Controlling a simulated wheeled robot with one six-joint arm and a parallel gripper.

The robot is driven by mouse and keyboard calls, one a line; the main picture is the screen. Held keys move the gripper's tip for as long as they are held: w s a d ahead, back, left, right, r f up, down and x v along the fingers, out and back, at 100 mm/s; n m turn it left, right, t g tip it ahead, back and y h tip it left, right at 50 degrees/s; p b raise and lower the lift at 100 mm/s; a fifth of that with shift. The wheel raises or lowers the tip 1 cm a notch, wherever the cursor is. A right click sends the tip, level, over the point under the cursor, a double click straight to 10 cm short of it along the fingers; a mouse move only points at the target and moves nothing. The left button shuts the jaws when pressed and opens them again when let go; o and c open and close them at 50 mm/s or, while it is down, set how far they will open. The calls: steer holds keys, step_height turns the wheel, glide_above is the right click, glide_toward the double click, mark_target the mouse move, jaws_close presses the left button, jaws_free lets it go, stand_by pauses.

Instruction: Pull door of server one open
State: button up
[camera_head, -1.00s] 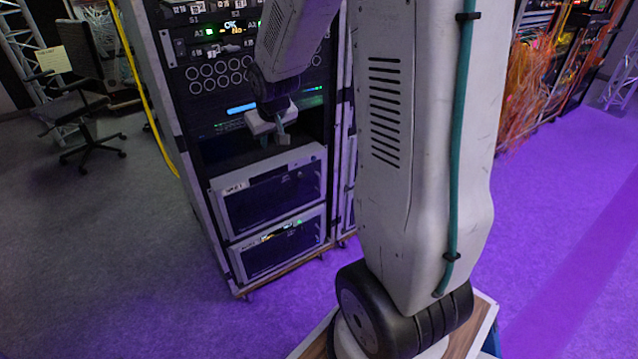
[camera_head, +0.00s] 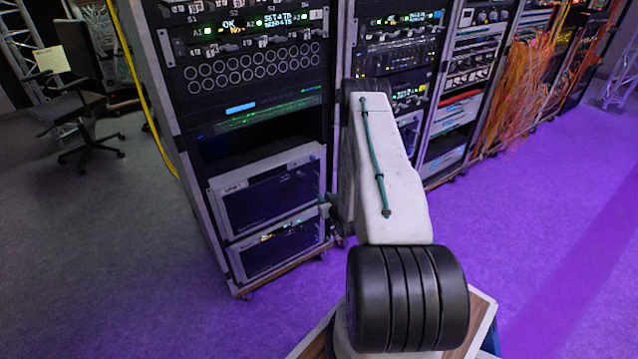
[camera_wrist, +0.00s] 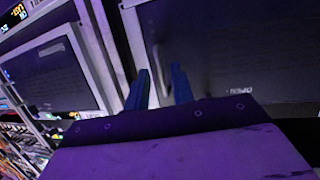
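The upper server (camera_head: 215,200), with a small white label, sits low in the left rack; its framed dark door looks shut. In the wrist view a dark door (camera_wrist: 235,60) with a small label fills the right side. A dark narrow bar, perhaps its handle (camera_wrist: 158,62), stands near that door's edge. My gripper is at the right edge of the server in the head view, mostly hidden behind my arm. In the wrist view my gripper (camera_wrist: 160,88) has its two blue fingers apart, with the bar appearing between or just beyond them. Contact cannot be told.
A second server (camera_head: 236,265) with a lit strip sits directly below. Another rack (camera_head: 400,50) stands close on the right. Orange cables (camera_head: 515,100) hang farther right. A yellow cable (camera_head: 140,90) runs down the rack's left side. The purple floor in front is open.

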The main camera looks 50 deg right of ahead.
mark_target(319, 182)
steer(key=w+d+t, duration=0.1)
steer(key=w, duration=0.1)
steer(key=w+d+r+t, duration=0.1)
steer(key=w, duration=0.1)
steer(key=w+d+r+h, duration=0.1)
steer(key=w, duration=0.1)
steer(key=shift+w+d+t, duration=0.2)
steer(key=shift+t, duration=0.2)
steer(key=shift+c, duration=0.3)
jaws_close()
